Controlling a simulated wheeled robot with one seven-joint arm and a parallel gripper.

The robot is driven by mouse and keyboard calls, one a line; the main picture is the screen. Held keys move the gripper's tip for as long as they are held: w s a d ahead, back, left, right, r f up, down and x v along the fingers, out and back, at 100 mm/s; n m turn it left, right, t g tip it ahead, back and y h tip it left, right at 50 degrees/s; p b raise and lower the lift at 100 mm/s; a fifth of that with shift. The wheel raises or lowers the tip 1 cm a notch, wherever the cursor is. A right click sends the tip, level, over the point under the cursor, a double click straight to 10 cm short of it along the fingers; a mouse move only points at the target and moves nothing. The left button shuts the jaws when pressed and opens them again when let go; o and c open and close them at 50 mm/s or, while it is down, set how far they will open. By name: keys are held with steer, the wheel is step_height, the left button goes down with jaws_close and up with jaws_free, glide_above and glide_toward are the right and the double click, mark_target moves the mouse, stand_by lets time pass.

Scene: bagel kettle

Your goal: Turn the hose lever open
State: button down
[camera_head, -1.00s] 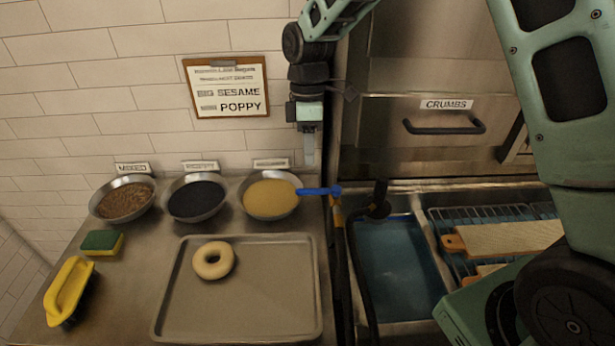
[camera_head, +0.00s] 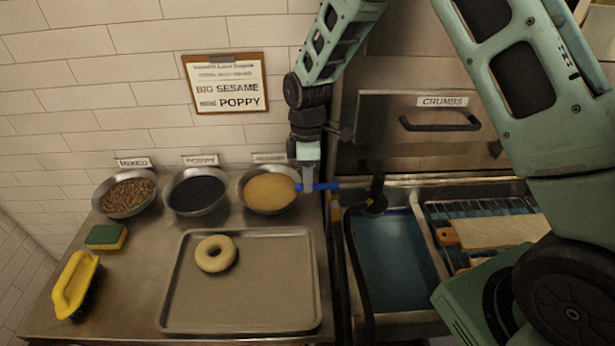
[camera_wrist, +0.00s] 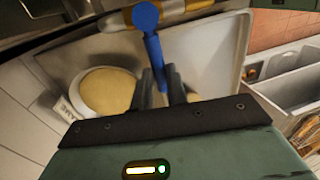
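The hose lever (camera_head: 322,186) is a blue bar at the right edge of the sesame bowl, roughly level in the head view. In the wrist view the blue lever (camera_wrist: 154,50) runs from a round pivot down to between my fingers. My gripper (camera_head: 307,187) points down at the lever's left end. In the wrist view the two dark fingers of my gripper (camera_wrist: 161,88) stand on either side of the lever, apart from each other. Whether they touch it is hard to tell. The black hose (camera_head: 357,265) hangs to the right of the lever, over the sink.
Bowls of mixed topping (camera_head: 127,194), poppy (camera_head: 196,194) and sesame (camera_head: 268,190) stand along the wall. A tray (camera_head: 240,310) holds a bagel (camera_head: 215,254). A sink of blue water (camera_head: 390,260) and a rack with a board (camera_head: 495,232) lie right.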

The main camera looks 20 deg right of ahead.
steer(key=shift+s+n, duration=0.1)
steer(key=shift+n, duration=0.2)
steer(key=shift+s+a+n, duration=0.2)
steer(key=shift+s+n, duration=0.25)
steer(key=shift+n, duration=0.45)
steer(key=shift+s+d+r+n+t+h+p, duration=0.1)
steer(key=shift+s+d+n+t+h+p, duration=0.3)
steer(key=shift+s+n, duration=1.5)
steer(key=shift+s+d+f+n+t+h+p, duration=0.15)
steer(key=shift+s+d+n+h+p, duration=0.5)
steer(key=shift+n, duration=2.65)
steer(key=shift+s+d+r+n+t+h+p, duration=0.2)
steer(key=shift+s+d+n+p, duration=0.7)
steer(key=shift+n, duration=1.7)
steer(key=shift+s, duration=0.1)
steer(key=c, duration=1.4)
jaws_free()
